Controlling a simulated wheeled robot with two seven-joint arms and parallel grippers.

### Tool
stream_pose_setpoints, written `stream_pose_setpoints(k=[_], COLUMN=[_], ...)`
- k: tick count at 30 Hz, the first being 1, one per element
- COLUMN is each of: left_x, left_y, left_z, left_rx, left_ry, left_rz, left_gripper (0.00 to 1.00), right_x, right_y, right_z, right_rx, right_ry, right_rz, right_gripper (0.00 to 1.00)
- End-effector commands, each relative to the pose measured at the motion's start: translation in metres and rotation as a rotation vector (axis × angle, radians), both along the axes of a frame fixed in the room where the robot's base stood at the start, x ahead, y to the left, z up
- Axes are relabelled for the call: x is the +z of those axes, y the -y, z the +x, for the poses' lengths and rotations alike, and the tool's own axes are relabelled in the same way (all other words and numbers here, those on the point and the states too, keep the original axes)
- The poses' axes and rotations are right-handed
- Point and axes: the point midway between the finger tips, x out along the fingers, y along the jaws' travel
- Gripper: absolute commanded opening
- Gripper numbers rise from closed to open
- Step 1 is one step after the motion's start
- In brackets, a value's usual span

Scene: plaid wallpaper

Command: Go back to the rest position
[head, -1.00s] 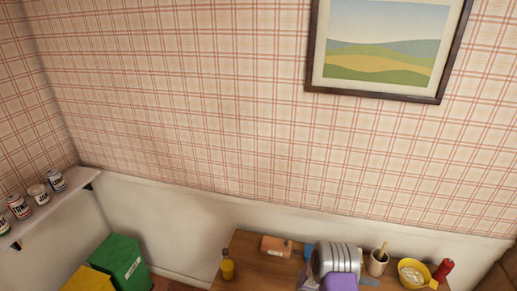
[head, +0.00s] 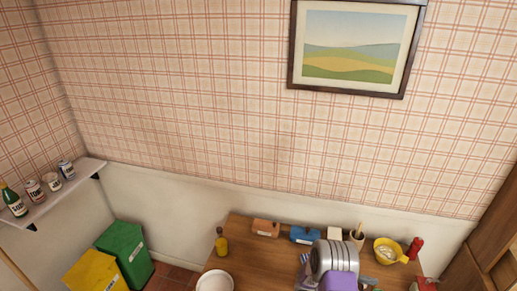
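Neither gripper can be made out. A ribbed silver part with a purple piece below it shows at the bottom, right of centre. It keeps its place in the picture while the room shifts, so I take it as part of my own arm. It hides part of the wooden table (head: 262,262). No fingertips are visible, and I cannot see anything held.
The table bears a yellow bottle (head: 221,244), a white bowl (head: 215,281), an orange box (head: 265,228), a blue box (head: 304,236) and a yellow bowl (head: 390,251). Green (head: 125,253) and yellow (head: 93,272) bins stand left, below a wall shelf (head: 62,194).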

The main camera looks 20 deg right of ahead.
Motion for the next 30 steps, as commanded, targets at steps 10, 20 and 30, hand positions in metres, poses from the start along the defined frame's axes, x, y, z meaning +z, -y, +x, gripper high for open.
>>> stream_pose_setpoints(k=[10,20,30], left_x=[-0.035,-0.095,-0.174], left_y=[0.000,0.000,0.000], left_z=[0.000,-0.001,-0.001], left_rx=[-0.001,-0.001,0.000], left_ry=[0.000,-0.002,-0.001], left_rz=[0.000,0.000,0.000], left_gripper=[0.00,0.00,0.00], right_x=[-0.101,-0.238,-0.335], right_y=[-0.046,-0.172,-0.342], right_z=[-0.038,-0.087,-0.090], right_rx=[-0.119,-0.419,-0.951], right_ry=[0.119,0.393,0.930], right_rz=[0.308,0.735,0.997], right_gripper=[1.00,1.00,1.00])
